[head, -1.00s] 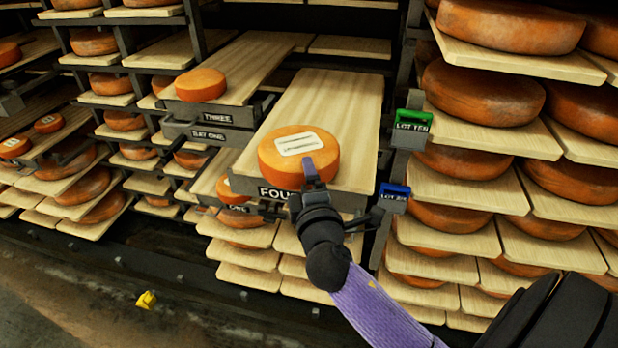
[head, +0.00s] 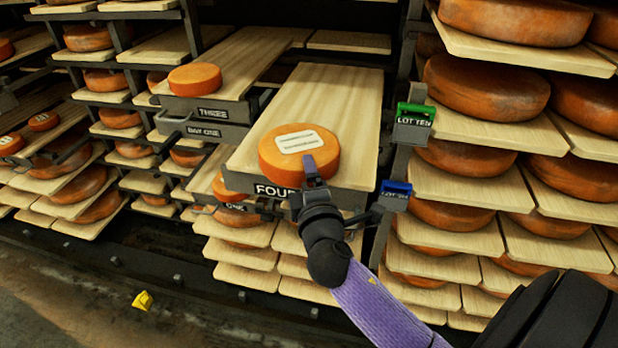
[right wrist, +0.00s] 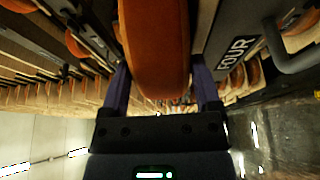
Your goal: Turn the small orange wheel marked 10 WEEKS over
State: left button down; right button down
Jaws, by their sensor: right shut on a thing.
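A small orange wheel (head: 284,168) lies flat at the near end of the pulled-out board marked FOUR (head: 335,110). A pale label (head: 299,142) faces up on it; its print is too small to read. My right gripper (head: 310,168) reaches the wheel's near right side and is shut on it. In the right wrist view the orange wheel (right wrist: 155,45) stands between the two purple fingers of my right gripper (right wrist: 161,85). My left gripper is not in view.
Another orange wheel (head: 194,78) sits on the board marked THREE (head: 245,60) to the left. Racks of wheels flank both sides. Board FOUR is bare behind the wheel.

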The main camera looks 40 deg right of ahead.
jog(key=shift+f, duration=0.2)
grip_release()
jog(key=shift+f, duration=0.15)
jog(key=b+v, duration=0.2)
jog(key=v, duration=0.8)
jog(key=s+a+f+m+g+y+b, duration=0.1)
jog(key=a+f+g+y+b, duration=0.15)
jog(key=f, duration=0.95)
jog(key=s+a+f+m+g+y+b, duration=0.1)
jog(key=s+f+g+b, duration=0.15)
jog(key=f, duration=1.05)
jog(key=s+a+f+g+y+b, duration=0.15)
jog(key=f+b, duration=0.25)
jog(key=f, duration=0.8)
jog(key=s+f+m+g+y+b, duration=0.2)
jog(key=s+f+m+g+b, duration=0.4)
jog(key=s+f, duration=1.7)
jog(key=m+g, duration=0.2)
jog(key=g, duration=0.1)
jog(key=shift+y+b, duration=0.3)
jog(key=shift+b, duration=0.05)
